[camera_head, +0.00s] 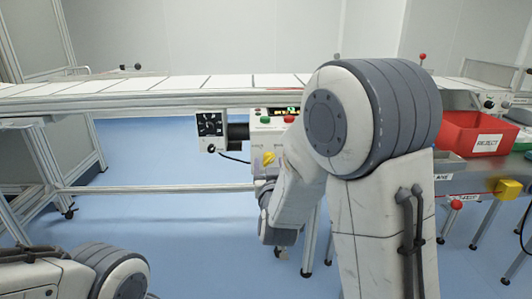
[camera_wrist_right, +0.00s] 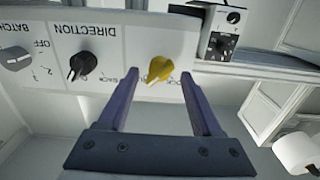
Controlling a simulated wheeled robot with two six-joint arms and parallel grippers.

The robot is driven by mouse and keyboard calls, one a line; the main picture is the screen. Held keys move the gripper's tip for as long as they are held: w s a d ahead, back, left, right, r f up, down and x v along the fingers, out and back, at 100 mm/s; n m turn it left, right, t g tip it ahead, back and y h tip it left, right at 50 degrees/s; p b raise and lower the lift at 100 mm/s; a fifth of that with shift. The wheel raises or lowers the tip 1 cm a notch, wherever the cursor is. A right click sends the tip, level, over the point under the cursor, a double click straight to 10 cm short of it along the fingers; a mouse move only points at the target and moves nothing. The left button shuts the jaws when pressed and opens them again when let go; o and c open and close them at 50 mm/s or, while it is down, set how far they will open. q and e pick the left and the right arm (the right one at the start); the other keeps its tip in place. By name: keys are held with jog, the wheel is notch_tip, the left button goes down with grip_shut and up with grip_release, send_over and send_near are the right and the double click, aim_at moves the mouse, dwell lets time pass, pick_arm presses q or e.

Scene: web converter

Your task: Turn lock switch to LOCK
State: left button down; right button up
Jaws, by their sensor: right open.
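The lock switch is a yellow rotary knob (camera_wrist_right: 160,68) on a pale control panel; it also shows in the head view (camera_head: 267,158). In the wrist view its ridge tilts, with the narrow end toward lower left. Upside-down lettering beside it is partly covered by the knob and fingers. My right gripper (camera_wrist_right: 158,86) is open, one finger on each side of the knob with visible gaps, gripping nothing. Whether the fingertips reach the panel face is unclear. In the head view my right arm hides much of the panel. My left arm shows at lower left, its gripper out of frame.
A black DIRECTION knob (camera_wrist_right: 83,66) and a grey BATCH knob (camera_wrist_right: 16,58) sit left of the yellow one in the wrist view. A black-faced control box (camera_head: 211,124) hangs left of the panel. The conveyor (camera_head: 190,84) runs above. A red REJECT bin (camera_head: 468,128) stands right.

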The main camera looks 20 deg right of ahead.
pick_arm(q)
jog(key=shift+f, duration=0.35)
pick_arm(e)
jog(key=shift+x, duration=0.95)
jog(key=shift+f, duration=0.15)
grip_shut()
jog(key=shift+a, duration=0.1)
